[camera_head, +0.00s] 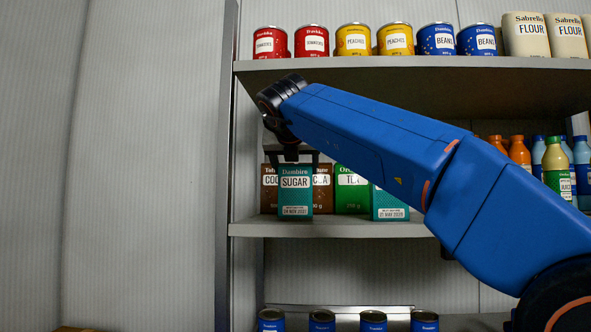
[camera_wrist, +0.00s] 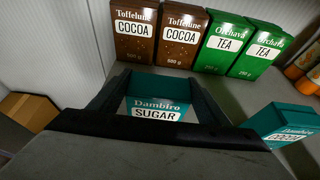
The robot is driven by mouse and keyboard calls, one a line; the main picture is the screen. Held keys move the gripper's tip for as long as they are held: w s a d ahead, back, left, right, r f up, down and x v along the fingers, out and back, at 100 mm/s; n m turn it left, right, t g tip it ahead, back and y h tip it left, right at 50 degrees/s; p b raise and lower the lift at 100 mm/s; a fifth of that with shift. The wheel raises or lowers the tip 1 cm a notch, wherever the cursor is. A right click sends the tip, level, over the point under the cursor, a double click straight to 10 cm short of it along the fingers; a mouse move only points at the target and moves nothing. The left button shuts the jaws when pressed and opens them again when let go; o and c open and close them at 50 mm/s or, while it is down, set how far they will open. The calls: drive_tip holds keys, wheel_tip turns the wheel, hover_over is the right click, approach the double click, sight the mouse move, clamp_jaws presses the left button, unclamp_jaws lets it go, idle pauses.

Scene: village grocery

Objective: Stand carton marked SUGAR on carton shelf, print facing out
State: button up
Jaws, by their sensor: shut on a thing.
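The teal SUGAR carton (camera_head: 295,196) is upright between the jaws of my gripper (camera_head: 293,158), its printed front facing out toward the head camera. It also shows in the wrist view (camera_wrist: 158,108), with a finger on each side. It is at the front left of the carton shelf (camera_head: 330,229), in front of the brown cocoa cartons. Its base is close to the shelf's front edge; I cannot tell whether it touches the board.
Brown cocoa cartons (camera_wrist: 183,35) and green tea cartons (camera_wrist: 221,44) stand behind. Another teal carton (camera_wrist: 284,124) stands to the right, partly behind my arm in the head view. The upper board (camera_head: 400,75) is above the gripper; an upright (camera_head: 226,170) is at left.

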drive_tip(key=shift+f, duration=0.25)
drive_tip(key=o, duration=1.6)
drive_tip(key=shift+f, duration=0.15)
drive_tip(key=shift+o, duration=0.2)
drive_tip(key=shift+s+r, duration=0.3)
drive_tip(key=v, duration=1.1)
drive_tip(key=shift+s, duration=0.15)
drive_tip(key=shift+r, duration=0.1)
